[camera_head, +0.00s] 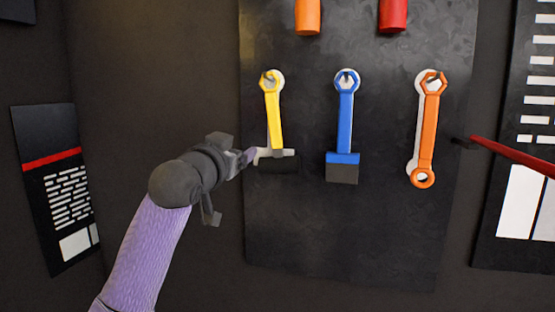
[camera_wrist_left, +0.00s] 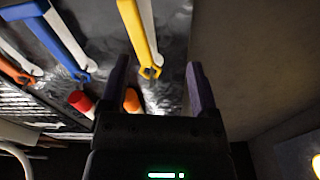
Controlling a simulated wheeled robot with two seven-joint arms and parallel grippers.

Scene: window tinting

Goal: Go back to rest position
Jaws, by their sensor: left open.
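My left gripper (camera_head: 247,157) is open and empty, close to the left of the lower end of a yellow-handled tool (camera_head: 273,117). That tool hangs on the dark board by its ring and has a black bar at its bottom. In the left wrist view, both fingers of my left gripper (camera_wrist_left: 160,72) stand apart. The yellow handle (camera_wrist_left: 138,35) shows beyond them, nearer the left finger. I cannot tell whether a fingertip touches the tool. My right gripper is not in view.
A blue tool (camera_head: 345,110) and an orange wrench (camera_head: 428,125) hang to the right on the board (camera_head: 340,235). Orange (camera_head: 307,15) and red (camera_head: 392,14) cylinders are above. A red rod (camera_head: 515,154) juts in from the right. The lower board is clear.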

